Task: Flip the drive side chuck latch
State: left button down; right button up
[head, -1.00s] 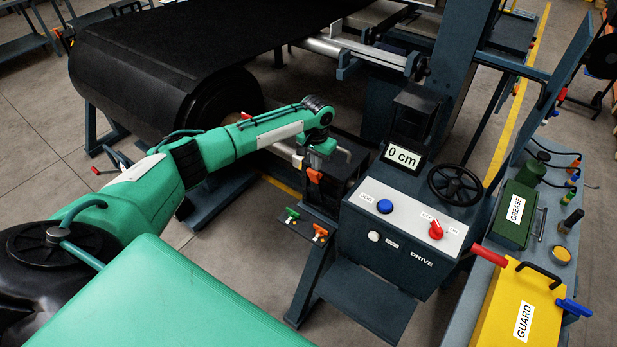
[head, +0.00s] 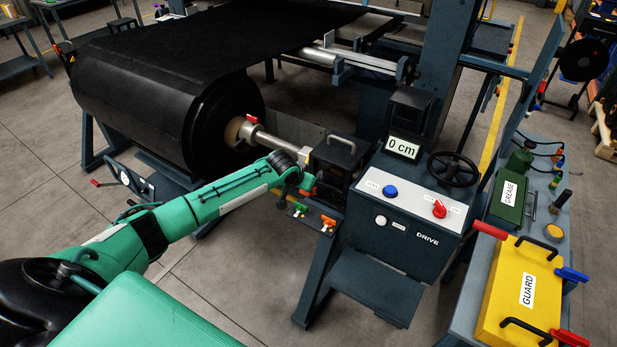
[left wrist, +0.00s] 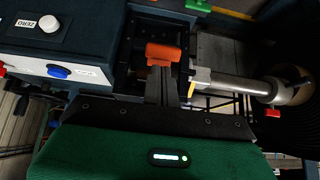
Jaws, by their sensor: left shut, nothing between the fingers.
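The drive-side chuck is a dark block with a grey handle (head: 343,141), at the end of the roll's steel shaft. An orange latch lever (left wrist: 163,52) shows on it in the left wrist view, straight beyond my fingers. My left gripper (left wrist: 161,88) is shut and empty, its tips close to the near side of the lever; I cannot tell whether they touch. In the head view my left gripper (head: 306,184) is beside the chuck, and my wrist hides much of the lever. My right gripper is in neither view.
The black roll (head: 165,105) and its steel shaft (head: 272,143) lie behind my arm. The drive console (head: 405,215) stands just right of the chuck. Green (head: 298,209) and orange (head: 328,223) valve handles sit below my gripper. A yellow guard (head: 520,290) is far right.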

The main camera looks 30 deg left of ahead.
pick_arm(q)
jog(key=shift+s+f+t, duration=0.3)
jog(key=shift+s+f, duration=0.05)
jog(key=shift+s, duration=0.1)
jog(key=shift+s+f, duration=0.2)
jog(key=shift+f, duration=0.1)
jog(key=shift+r, duration=0.1)
